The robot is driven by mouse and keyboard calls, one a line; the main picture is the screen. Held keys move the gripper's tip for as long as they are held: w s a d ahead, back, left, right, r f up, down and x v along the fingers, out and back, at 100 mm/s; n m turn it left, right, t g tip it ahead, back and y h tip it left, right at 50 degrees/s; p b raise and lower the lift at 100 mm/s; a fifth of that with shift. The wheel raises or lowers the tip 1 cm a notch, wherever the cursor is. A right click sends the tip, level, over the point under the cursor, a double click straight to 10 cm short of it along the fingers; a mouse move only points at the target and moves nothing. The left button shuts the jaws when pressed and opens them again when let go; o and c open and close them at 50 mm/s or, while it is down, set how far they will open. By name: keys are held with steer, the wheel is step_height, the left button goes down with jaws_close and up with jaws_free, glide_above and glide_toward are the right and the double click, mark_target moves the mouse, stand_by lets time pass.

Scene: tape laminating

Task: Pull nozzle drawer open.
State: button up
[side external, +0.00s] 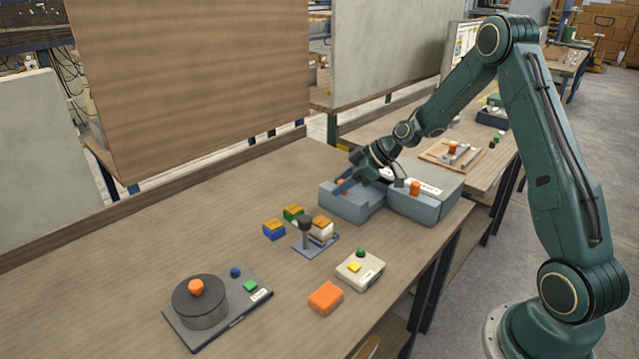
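A blue-grey box unit stands near the right edge of the bench, in two parts. The left part (347,209) looks like a drawer or tray with an orange knob (341,183). The right part (418,209) has a white label and an orange post (414,187) on top. My gripper (346,185) reaches down from the right over the left part, with a blue finger beside its orange knob. I cannot tell whether the fingers touch the knob or grip it. The wrist hides the back of the unit, and how far the drawer stands out is unclear.
Left of the unit are small coloured blocks (274,229) and a dark-topped post on a plate (306,240). Nearer are a cream box with buttons (360,270), an orange block (326,298) and a round dark pot (199,306). The bench's left side is clear.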

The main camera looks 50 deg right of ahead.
steer(key=shift+o, duration=0.3)
steer(key=shift+d, duration=0.1)
steer(key=v, duration=1.3)
steer(key=shift+s+r, duration=0.3)
steer(key=s+a+r+m+g+h, duration=0.1)
steer(key=s+a+r, duration=0.3)
steer(key=a, duration=0.3)
steer(key=s+a+r+m+g+h, duration=0.1)
steer(key=s+a+r+h, duration=0.1)
steer(key=s+a+r, duration=0.3)
steer(key=s+a+m+h, duration=0.1)
steer(key=s+a+m, duration=0.1)
steer(key=s, duration=0.6)
steer(key=s+a+m+h, duration=0.1)
steer(key=s+a+m, duration=0.1)
steer(key=s, duration=0.6)
steer(key=shift+a+r+m, duration=0.25)
steer(key=shift+a+m, duration=0.15)
steer(key=shift+a, duration=0.5)
